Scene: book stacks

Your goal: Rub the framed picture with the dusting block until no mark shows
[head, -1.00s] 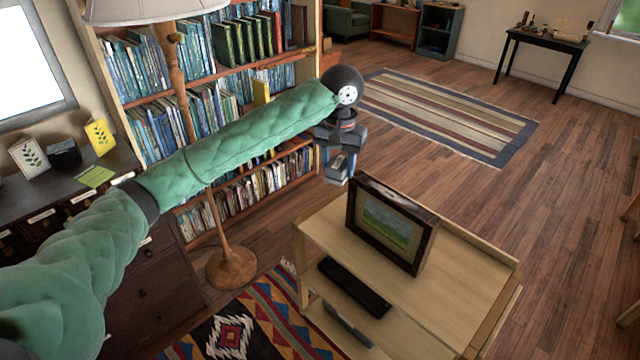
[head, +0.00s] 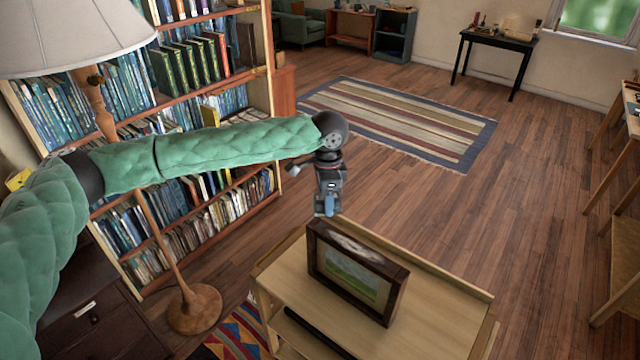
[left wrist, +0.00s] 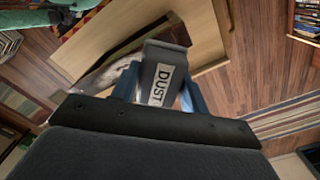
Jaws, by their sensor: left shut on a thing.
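The framed picture (head: 352,282), a green landscape in a dark wooden frame, stands upright on the pale wooden cart (head: 436,316). A whitish patch shows along its upper edge. My left gripper (head: 327,206) is just above and behind the frame's upper left part in the head view. In the left wrist view its blue fingers are shut on the dusting block (left wrist: 164,70), a dark grey block with a white DUST label. The frame (left wrist: 105,72) lies beyond the block there, partly hidden by it, with a pale smear. I cannot tell whether they touch. My right gripper is not in view.
A floor lamp (head: 190,308) and a tall bookcase (head: 200,235) stand left of the cart. A dark object lies on the cart's lower shelf (head: 318,333). Wooden furniture (head: 622,225) stands at the right edge. The floor between is clear.

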